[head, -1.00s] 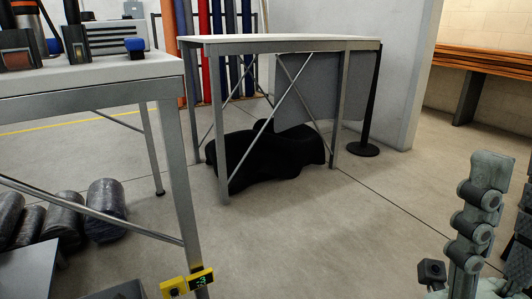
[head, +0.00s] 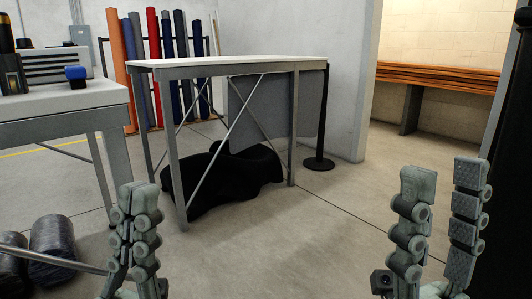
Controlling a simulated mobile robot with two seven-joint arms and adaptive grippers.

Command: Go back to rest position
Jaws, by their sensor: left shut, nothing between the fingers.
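My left gripper (head: 137,205) stands upright in the lower left of the head view. Its grey jointed fingers are together with nothing between them. My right gripper (head: 443,195) stands upright in the lower right, with its two fingers clearly apart and only floor seen between them. Both grippers are in front of the floor, and neither appears to hold or touch anything. The lower parts of both are cut off by the bottom of the picture.
A bare metal-legged table (head: 230,66) stands ahead, with a black bulky heap (head: 235,180) under it. Another table (head: 60,103) at left carries a blue-topped item (head: 76,78). Dark rolls (head: 52,240) lie at lower left. The floor (head: 300,235) between my grippers is clear.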

